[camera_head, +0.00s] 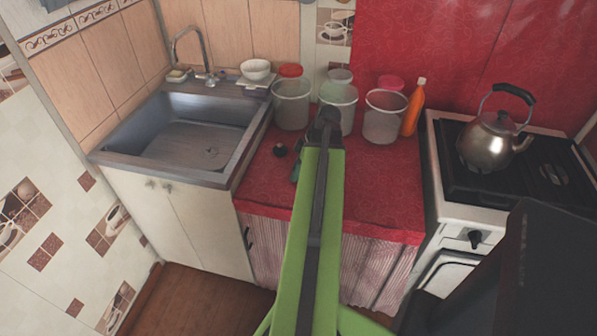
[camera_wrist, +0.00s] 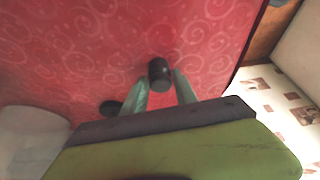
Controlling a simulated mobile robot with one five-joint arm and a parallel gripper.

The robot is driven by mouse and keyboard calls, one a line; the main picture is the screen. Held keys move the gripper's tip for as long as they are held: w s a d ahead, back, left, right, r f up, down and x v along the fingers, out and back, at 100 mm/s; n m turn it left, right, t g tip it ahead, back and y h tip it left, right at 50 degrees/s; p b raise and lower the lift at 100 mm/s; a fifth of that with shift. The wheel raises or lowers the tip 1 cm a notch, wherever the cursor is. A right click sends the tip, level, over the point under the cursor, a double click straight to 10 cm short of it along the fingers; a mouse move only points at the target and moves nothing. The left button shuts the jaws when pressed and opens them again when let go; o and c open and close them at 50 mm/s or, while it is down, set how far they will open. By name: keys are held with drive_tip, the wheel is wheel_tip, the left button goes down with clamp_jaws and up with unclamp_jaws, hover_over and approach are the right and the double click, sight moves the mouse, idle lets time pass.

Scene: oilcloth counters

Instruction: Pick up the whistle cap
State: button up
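The whistle cap (camera_wrist: 160,74) appears to be the small black cylinder in the wrist view, over the red cloth. My gripper (camera_wrist: 164,80) has its two grey-green fingers apart, one on each side of the black cylinder. A narrow gap shows at the right finger; whether the left finger touches it I cannot tell. In the head view my green arm reaches over the red counter, and its end hides much of the spot. A small dark round object (camera_head: 280,149) shows left of the arm there; I cannot tell whether it is this cylinder.
Another dark object (camera_wrist: 110,107) lies left of the fingers in the wrist view. Clear canisters (camera_head: 291,103) and an orange bottle (camera_head: 413,108) stand at the counter's back. The sink (camera_head: 190,138) is left; the stove with a kettle (camera_head: 488,143) is right. The counter's front right is clear.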

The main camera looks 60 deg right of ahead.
clamp_jaws()
drive_tip(key=shift+r+p, duration=0.3)
drive_tip(key=p+v, duration=0.2)
drive_tip(key=w+p+v, duration=0.1)
drive_tip(key=p+v, duration=0.1)
drive_tip(key=shift+s+a+r+p, duration=0.15)
drive_tip(key=shift+r+p, duration=0.25)
drive_tip(key=shift+r, duration=0.15)
drive_tip(key=s+d+r+p, duration=0.3)
drive_tip(key=s+r+p, duration=0.2)
drive_tip(key=s, duration=0.5)
drive_tip(key=shift+s+r+p, duration=0.25)
drive_tip(key=shift+r+p, duration=0.05)
